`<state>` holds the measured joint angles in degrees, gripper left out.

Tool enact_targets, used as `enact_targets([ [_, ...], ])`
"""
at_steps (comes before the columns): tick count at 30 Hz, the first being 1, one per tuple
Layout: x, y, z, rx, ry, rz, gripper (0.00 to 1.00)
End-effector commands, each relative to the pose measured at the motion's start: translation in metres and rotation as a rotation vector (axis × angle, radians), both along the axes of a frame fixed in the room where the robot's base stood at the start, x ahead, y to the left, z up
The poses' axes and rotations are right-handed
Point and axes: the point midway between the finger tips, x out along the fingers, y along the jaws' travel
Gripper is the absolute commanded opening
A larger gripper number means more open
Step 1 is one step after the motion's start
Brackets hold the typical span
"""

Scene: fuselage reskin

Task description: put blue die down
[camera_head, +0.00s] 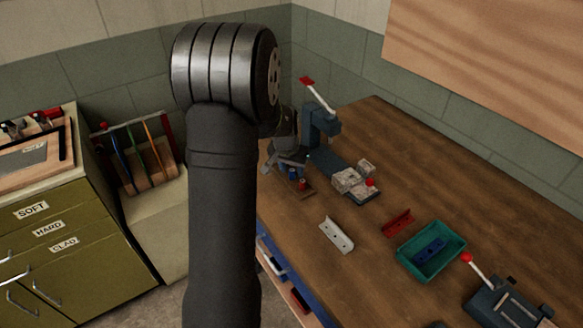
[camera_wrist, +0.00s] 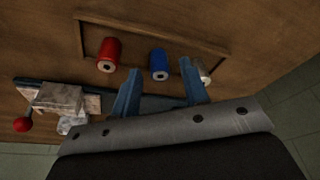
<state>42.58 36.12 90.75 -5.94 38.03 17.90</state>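The blue die (camera_wrist: 158,62) is a small cylinder with a pale end, standing in a shallow wooden tray (camera_wrist: 140,28) between the red die (camera_wrist: 108,53) and a silver die (camera_wrist: 204,73). In the head view the blue die (camera_head: 292,174) and red die (camera_head: 302,184) show just below my gripper (camera_head: 284,163). In the wrist view my gripper (camera_wrist: 160,66) has its two blue-grey fingers spread wide, with a gap on both sides of the blue die. It holds nothing. The right finger partly covers the silver die.
A press with a red-tipped lever (camera_head: 321,124) stands behind the tray, with pale blocks (camera_head: 347,181) beside it. A white angle strip (camera_head: 337,235), a red bracket (camera_head: 397,222) and a green bin (camera_head: 459,243) lie on the bench (camera_head: 450,190). The tray sits near the bench's left edge.

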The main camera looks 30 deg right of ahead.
Motion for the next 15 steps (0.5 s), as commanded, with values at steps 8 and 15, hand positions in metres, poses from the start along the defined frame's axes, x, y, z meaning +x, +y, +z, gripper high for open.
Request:
enact_targets([
  [8,0.0,0.0,0.002,-0.001,-0.001,0.0,0.41],
  [15,-0.004,0.006,0.032,-0.004,-0.003,0.001,0.41],
])
